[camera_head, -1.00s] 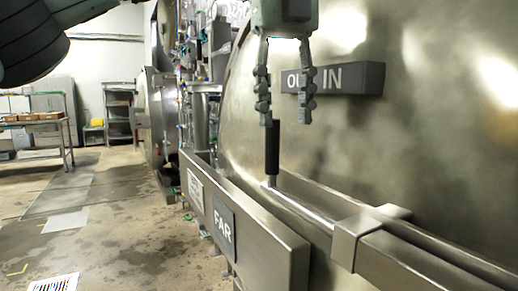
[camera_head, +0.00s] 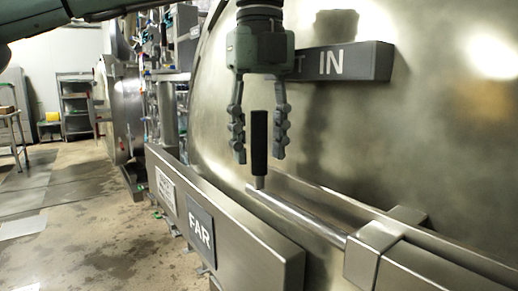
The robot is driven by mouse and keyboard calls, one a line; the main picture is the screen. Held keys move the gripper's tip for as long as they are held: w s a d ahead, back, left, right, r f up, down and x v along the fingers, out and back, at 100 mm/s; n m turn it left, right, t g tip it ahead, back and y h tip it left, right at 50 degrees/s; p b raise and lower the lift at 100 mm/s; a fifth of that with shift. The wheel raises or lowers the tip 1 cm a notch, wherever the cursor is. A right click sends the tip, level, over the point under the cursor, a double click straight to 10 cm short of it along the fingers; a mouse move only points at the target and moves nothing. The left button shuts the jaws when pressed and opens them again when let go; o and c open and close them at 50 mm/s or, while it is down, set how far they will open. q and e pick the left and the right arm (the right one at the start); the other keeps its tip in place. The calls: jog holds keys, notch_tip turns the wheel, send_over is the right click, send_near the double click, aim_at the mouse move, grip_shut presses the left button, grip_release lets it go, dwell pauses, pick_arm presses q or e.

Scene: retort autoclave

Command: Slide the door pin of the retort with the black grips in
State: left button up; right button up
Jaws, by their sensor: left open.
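The door pin (camera_head: 308,209) is a bright metal rod along the front of the big steel retort door. Its upright black grip (camera_head: 259,141) stands at the rod's left end. The rod's right end meets a steel bracket (camera_head: 374,249). My left gripper (camera_head: 258,154) points down with its fingers open, one on each side of the upper part of the black grip. I see a gap between the grip and each finger. A dark sign reading "IN" (camera_head: 372,62) is on the door behind the gripper, partly hidden by it. My right gripper is not in view.
A steel beam with a "FAR" plate (camera_head: 200,230) runs below and left of the pin. Pipes and another round retort (camera_head: 124,112) stand further back at left. The floor (camera_head: 85,235) at left is mostly clear.

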pick_arm(q)
jog(key=shift+f, duration=0.65)
grip_shut()
